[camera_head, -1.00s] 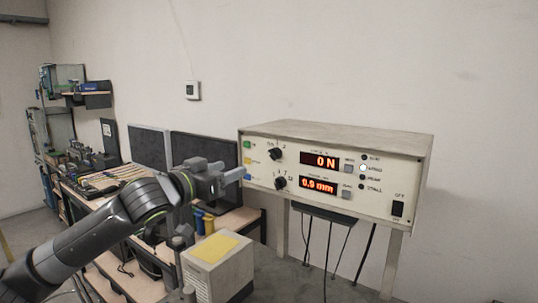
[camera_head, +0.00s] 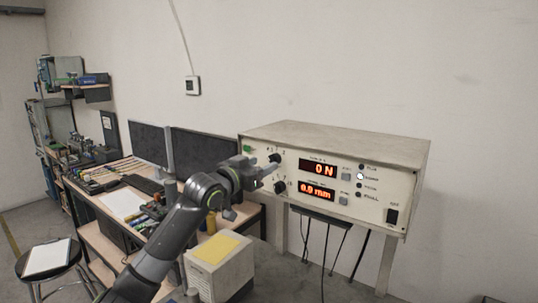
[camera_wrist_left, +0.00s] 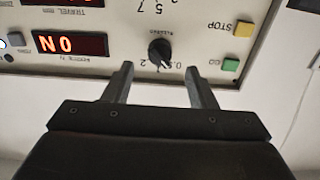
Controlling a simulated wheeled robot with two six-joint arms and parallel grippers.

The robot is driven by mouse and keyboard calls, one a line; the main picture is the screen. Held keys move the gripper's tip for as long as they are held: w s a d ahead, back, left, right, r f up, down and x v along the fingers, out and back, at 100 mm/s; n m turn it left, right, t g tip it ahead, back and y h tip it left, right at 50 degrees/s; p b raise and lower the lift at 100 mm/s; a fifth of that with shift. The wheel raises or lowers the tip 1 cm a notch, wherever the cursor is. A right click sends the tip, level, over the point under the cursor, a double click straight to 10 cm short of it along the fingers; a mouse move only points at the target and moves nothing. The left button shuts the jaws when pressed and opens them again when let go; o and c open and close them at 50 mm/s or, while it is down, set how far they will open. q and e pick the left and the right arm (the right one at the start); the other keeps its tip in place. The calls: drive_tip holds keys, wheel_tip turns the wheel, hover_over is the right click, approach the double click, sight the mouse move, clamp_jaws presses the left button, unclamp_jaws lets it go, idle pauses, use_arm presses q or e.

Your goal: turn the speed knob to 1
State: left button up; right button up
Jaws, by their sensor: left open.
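The instrument box (camera_head: 345,140) stands at the right with its cream front panel towards me. The black upper knob (camera_head: 275,158) is at the panel's left; it also shows in the left wrist view (camera_wrist_left: 159,51), upside down, with printed numbers around it. I take it for the speed knob; its pointer direction is too small to read surely. A second black knob (camera_head: 280,187) sits below it. My left gripper (camera_head: 267,166) is close in front of the panel. In the left wrist view its fingers (camera_wrist_left: 158,72) are spread, with the knob between and just beyond their tips. My right gripper is out of view.
Red displays (camera_head: 317,169) sit right of the knobs. Green (camera_wrist_left: 231,65) and yellow (camera_wrist_left: 243,29) buttons are close beside the knob. A grey box with a yellow top (camera_head: 217,249) stands below the arm. Monitors (camera_head: 203,150) and a workbench are at the left.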

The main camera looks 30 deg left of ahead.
sight(271, 160)
use_arm(q)
drive_tip(key=shift+w+d+p, duration=0.15)
drive_tip(key=shift+w+p, duration=0.2)
drive_tip(key=shift+w, duration=0.75)
drive_tip(key=shift+w+d+p, duration=0.15)
drive_tip(key=shift+w+p, duration=0.2)
drive_tip(key=shift+w, duration=0.7)
drive_tip(key=shift+c, duration=0.3)
drive_tip(key=c, duration=0.9)
